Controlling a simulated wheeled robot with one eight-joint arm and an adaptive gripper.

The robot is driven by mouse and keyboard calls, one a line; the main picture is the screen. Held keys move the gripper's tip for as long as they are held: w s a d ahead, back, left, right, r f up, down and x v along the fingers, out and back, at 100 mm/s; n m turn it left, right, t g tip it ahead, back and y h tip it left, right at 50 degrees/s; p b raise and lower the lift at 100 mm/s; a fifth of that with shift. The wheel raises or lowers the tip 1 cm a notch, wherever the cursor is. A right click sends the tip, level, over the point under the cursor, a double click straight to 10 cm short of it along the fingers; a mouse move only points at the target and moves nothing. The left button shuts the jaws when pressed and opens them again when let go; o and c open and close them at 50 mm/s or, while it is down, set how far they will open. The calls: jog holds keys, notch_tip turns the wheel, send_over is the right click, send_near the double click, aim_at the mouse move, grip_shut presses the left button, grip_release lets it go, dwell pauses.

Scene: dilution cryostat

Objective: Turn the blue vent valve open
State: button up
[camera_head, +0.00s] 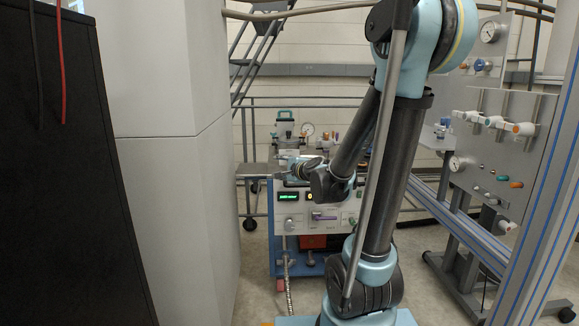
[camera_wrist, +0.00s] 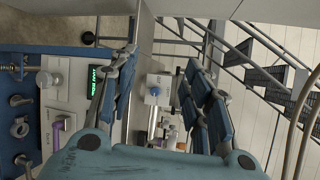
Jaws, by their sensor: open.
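A small blue knob (camera_wrist: 154,91) on a pale block shows between my gripper's fingers in the wrist view; it looks like the blue vent valve. My gripper (camera_wrist: 162,68) is open, with one finger on each side of the knob in that view. I see no contact, and the depth between them is hard to judge. In the head view my gripper (camera_head: 284,164) is small, above the front of the pump cart (camera_head: 298,240), and its fingers are hard to make out. The blue knob cannot be made out clearly there.
The cart front has a green-lit display (camera_wrist: 97,82) and a purple handle (camera_wrist: 57,130). A pale cabinet (camera_head: 180,190) stands left of the cart. A valve panel (camera_head: 490,150) on a frame stands at the right. Railings (camera_wrist: 240,65) and stairs lie behind the cart.

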jog(key=w+d+f+m+t+h, duration=0.2)
jog(key=w+f+m+h, duration=0.15)
jog(key=w+m, duration=0.4)
jog(key=w+d+f+m+t+h, duration=0.2)
jog(key=w+d+f+m+h, duration=0.15)
jog(key=m, duration=0.75)
jog(key=w, duration=1.7)
jog(key=shift+w+a, duration=0.35)
jog(key=shift+w, duration=0.05)
grip_shut()
